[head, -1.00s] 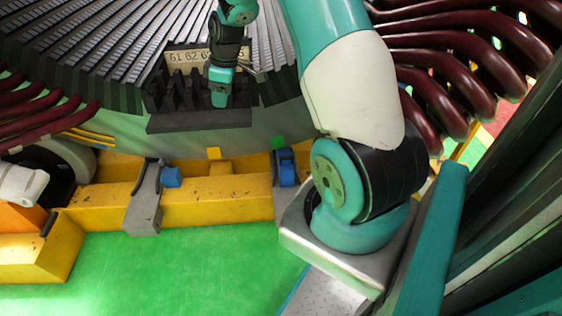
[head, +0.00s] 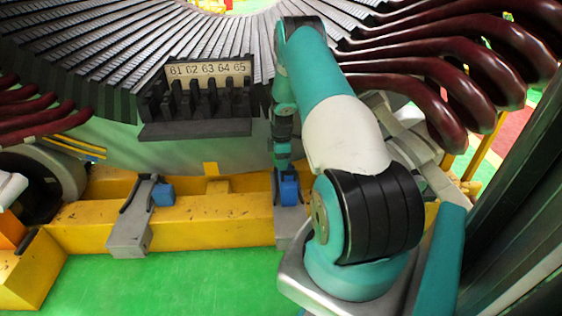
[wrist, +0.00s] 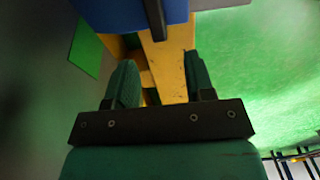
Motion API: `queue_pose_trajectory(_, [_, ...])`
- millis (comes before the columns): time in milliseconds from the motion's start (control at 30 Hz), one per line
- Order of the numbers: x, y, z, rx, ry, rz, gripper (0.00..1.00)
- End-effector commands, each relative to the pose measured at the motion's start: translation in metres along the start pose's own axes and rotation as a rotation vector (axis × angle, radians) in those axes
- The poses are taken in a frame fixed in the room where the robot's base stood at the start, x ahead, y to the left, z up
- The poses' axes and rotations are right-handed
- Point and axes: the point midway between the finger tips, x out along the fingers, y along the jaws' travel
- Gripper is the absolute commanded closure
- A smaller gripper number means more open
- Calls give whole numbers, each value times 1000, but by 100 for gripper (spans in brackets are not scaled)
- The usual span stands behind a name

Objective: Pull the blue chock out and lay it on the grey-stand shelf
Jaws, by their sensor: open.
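A blue block (head: 289,187), likely the chock, sits at the right grey bracket (head: 288,228) on the yellow beam. A second blue block (head: 163,194) sits by the left grey bracket (head: 130,232). My gripper (head: 282,164) points down just above the right blue block; its fingertips are hard to make out there. In the wrist view my gripper (wrist: 158,66) is open, with nothing visibly held between its green fingers. A large blue surface (wrist: 130,14) lies just beyond the fingertips, partly cut off by the frame. I cannot tell whether they touch it.
A dark rack (head: 195,130) labelled 61 to 65 stands against the slotted stator ring (head: 110,55). Dark red curved bars (head: 440,60) crowd the right and more lie at the left. The yellow beam (head: 215,218) crosses the front. The green floor (head: 180,285) is clear.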

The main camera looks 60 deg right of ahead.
Motion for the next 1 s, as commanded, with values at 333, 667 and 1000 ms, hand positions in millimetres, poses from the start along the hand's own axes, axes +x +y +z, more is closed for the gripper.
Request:
queue_pose_trajectory(333, [41,-1,0,0,0,-3,51])
queue_pose_trajectory(667, [74,0,-1,0,1,0,51])
queue_pose_trajectory(1000, [75,0,-1,0,1,0,53])
